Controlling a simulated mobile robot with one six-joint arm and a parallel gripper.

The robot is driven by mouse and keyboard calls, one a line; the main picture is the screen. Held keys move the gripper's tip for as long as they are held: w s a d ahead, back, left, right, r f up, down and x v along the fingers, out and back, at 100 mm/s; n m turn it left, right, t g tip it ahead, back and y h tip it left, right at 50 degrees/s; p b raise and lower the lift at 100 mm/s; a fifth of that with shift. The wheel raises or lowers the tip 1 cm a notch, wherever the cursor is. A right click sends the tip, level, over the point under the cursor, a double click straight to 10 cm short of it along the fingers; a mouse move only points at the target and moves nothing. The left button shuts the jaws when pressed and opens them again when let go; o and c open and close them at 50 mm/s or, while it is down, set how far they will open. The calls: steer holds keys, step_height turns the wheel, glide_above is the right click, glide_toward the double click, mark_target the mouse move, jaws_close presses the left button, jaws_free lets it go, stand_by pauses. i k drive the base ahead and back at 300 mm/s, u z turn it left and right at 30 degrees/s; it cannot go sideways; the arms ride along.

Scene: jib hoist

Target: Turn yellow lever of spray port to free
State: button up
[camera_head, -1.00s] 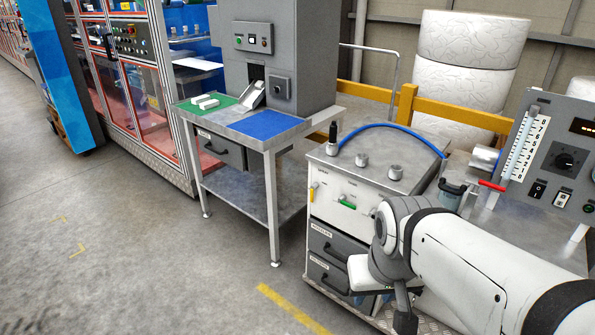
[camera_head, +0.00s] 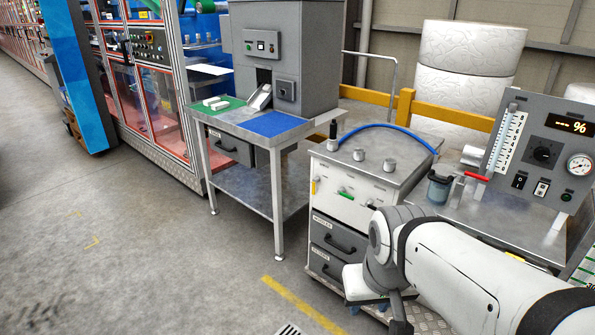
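The yellow lever (camera_head: 314,186) is a small upright handle at the left end of the white front panel of a grey-topped cabinet (camera_head: 333,206). The panel labels are too small to read, so I cannot tell which mark the lever points at. A green lever (camera_head: 345,194) lies more level to its right on the same panel. My white arm covers the lower right of the cabinet. My gripper's fingers do not show in this view, and nothing of mine touches the yellow lever.
Knobs and a blue hose (camera_head: 385,126) are on the cabinet top. Dark-handled drawers (camera_head: 330,233) are below. To the right is a bench with a red-handled valve (camera_head: 477,177) and gauge panel (camera_head: 540,155). A table with a blue mat (camera_head: 270,124) stands left. Floor at front left is clear.

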mark_target(317, 178)
steer(key=z, duration=0.1)
steer(key=i, duration=0.5)
steer(key=u, duration=0.15)
steer(key=k, duration=1.2)
steer(key=z, duration=0.5)
steer(key=i, duration=1.95)
steer(key=u, duration=0.8)
